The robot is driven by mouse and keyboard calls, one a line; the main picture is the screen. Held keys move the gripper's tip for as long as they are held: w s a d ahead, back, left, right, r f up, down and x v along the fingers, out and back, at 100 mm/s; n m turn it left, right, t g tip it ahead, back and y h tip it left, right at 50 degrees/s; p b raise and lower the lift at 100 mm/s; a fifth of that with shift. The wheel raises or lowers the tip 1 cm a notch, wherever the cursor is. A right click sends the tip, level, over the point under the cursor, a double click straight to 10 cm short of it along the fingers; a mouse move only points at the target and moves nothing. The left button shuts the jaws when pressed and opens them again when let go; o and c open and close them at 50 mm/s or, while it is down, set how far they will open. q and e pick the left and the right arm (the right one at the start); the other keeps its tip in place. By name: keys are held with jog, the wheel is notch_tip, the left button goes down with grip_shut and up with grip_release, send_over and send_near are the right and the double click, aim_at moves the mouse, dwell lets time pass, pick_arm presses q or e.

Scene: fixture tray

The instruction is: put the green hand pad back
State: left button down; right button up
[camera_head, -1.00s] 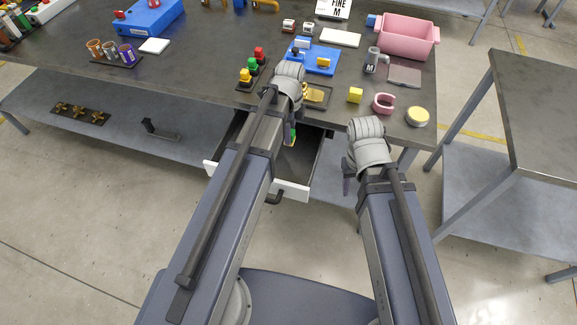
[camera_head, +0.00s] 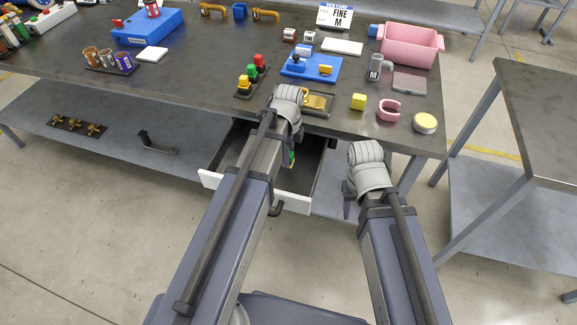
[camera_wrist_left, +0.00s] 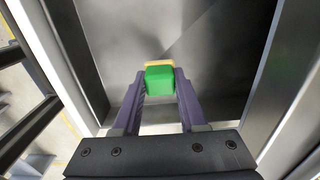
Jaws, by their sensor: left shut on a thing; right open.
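The green hand pad (camera_wrist_left: 160,80) is a small green block with a tan layer along its far side. My left gripper (camera_wrist_left: 160,88) is shut on it, one finger on each side. In the head view the pad (camera_head: 292,160) shows as a small green patch below my left wrist, over the open drawer (camera_head: 212,180). The wrist view shows the drawer's grey floor beyond the pad; I cannot tell whether the pad touches it. My right gripper (camera_head: 347,205) is open and empty, right of the drawer and in front of the table, partly hidden by its wrist.
The drawer floor in the wrist view looks clear.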

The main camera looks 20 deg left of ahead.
pick_arm(q)
jog(key=shift+f+b, duration=1.8)
jog(key=shift+f, duration=0.2)
jog(key=shift+c, duration=2.3)
grip_release()
jog(key=shift+r, duration=0.1)
